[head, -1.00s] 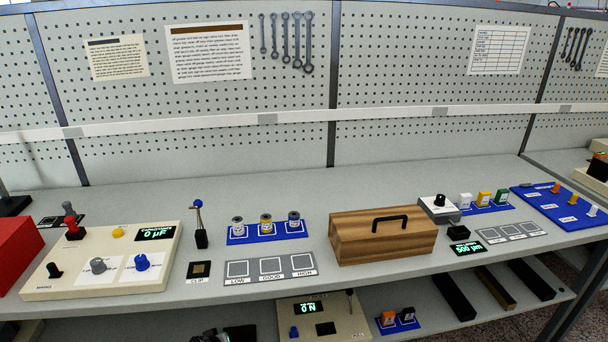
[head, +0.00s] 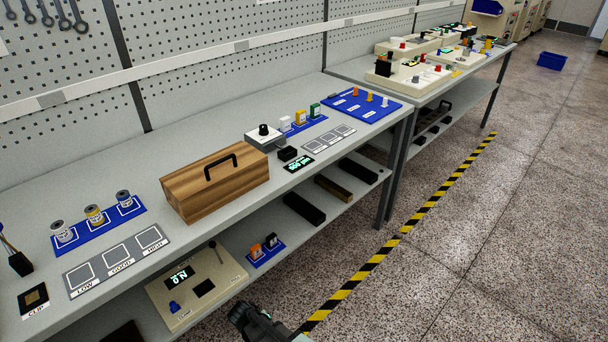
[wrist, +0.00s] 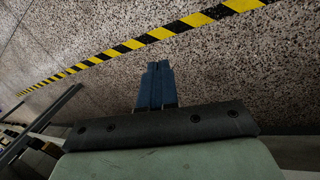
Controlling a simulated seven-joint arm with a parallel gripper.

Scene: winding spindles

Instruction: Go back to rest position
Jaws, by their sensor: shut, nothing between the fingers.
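My gripper shows in the wrist view (wrist: 156,85), with its two blue fingers pressed together and nothing between them. It is over the speckled floor, clear of any object. In the head view, a dark part of my arm (head: 255,325) shows at the bottom edge, in front of the bench's lower shelf; the fingertips cannot be made out there. The bench (head: 150,160) stands to the left of it, with its objects standing apart from my arm.
On the bench stand a wooden box (head: 215,185), a blue spool tray (head: 98,226) and a blue board (head: 360,106). A cream tester (head: 197,288) sits on the lower shelf. A yellow-black floor stripe (head: 400,240) runs alongside.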

